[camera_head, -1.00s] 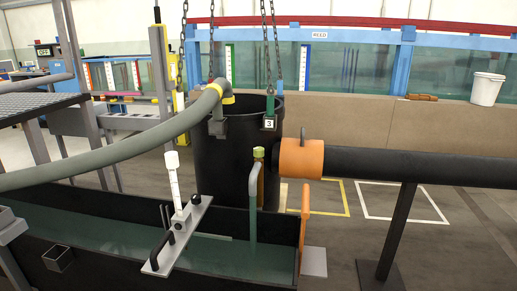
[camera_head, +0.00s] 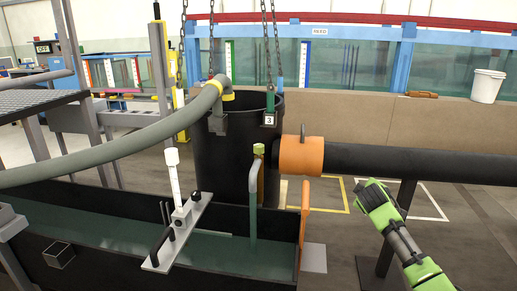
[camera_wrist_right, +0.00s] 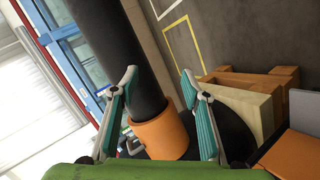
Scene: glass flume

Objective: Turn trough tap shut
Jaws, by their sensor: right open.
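The trough (camera_head: 150,205) is a long dark tank with greenish water at the lower left of the head view. A brass-coloured tap (camera_head: 259,150) with a grey-green pipe (camera_head: 253,215) running down into the trough stands at its right end, in front of the black barrel. My right gripper (camera_wrist_right: 159,74) is open and empty in the wrist view. In the head view its green body (camera_head: 376,203) is right of the tap and well apart from it; its fingers are hardly visible there. I cannot make out the tap in the wrist view. My left gripper is not in view.
A black pipe (camera_head: 420,163) with an orange collar (camera_head: 301,156) runs right from the barrel (camera_head: 222,165); the collar (camera_wrist_right: 160,135) also shows in the wrist view. An orange upright plate (camera_head: 304,212) stands at the trough's end. Chains hang above. A hose (camera_head: 110,150) crosses left.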

